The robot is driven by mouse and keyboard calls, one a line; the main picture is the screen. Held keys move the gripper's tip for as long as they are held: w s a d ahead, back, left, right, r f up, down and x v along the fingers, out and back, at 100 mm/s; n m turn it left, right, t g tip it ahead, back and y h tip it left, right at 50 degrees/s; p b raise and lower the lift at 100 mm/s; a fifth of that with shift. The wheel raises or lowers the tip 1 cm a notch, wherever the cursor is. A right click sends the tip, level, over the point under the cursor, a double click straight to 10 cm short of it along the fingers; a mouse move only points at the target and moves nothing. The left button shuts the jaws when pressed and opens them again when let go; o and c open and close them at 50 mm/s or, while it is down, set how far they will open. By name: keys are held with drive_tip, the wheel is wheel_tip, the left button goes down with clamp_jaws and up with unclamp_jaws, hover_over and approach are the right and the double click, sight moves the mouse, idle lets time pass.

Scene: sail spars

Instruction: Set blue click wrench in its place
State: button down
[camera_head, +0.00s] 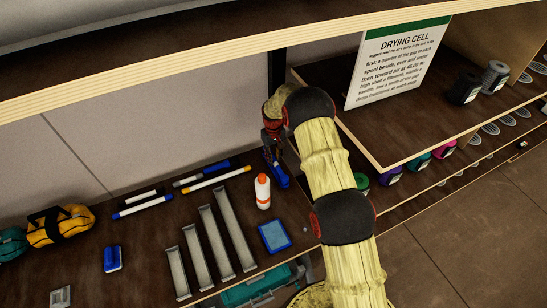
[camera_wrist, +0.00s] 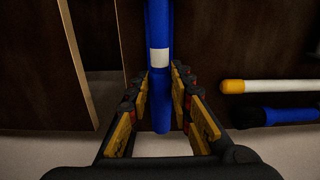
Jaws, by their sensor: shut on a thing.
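The blue click wrench appears to be the blue bar with a white band (camera_wrist: 158,25) in the wrist view. It runs between the fingers of my gripper (camera_wrist: 160,100), which is shut on it. In the head view, my gripper (camera_head: 271,146) is at the back of the bench, right of centre, with the blue bar (camera_head: 279,175) below it, pointing down toward the front right. Whether the bar touches the bench is unclear. The fingers and arm hide part of it. No marked place for it can be made out.
Several rods and blue-and-black tools (camera_head: 217,178) lie at the back of the bench, left of my gripper. Several grey channels (camera_head: 234,230), an orange-and-white bottle (camera_head: 262,191) and a blue tray (camera_head: 275,236) are in front. A shelf with a "DRYING CELL" sign (camera_head: 397,65) stands at right.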

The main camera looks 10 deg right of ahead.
drive_tip(key=shift+f, duration=0.1)
drive_tip(key=c, duration=1.5)
unclamp_jaws()
wheel_tip(320, 180, up, 12)
drive_tip(key=shift+w, duration=0.15)
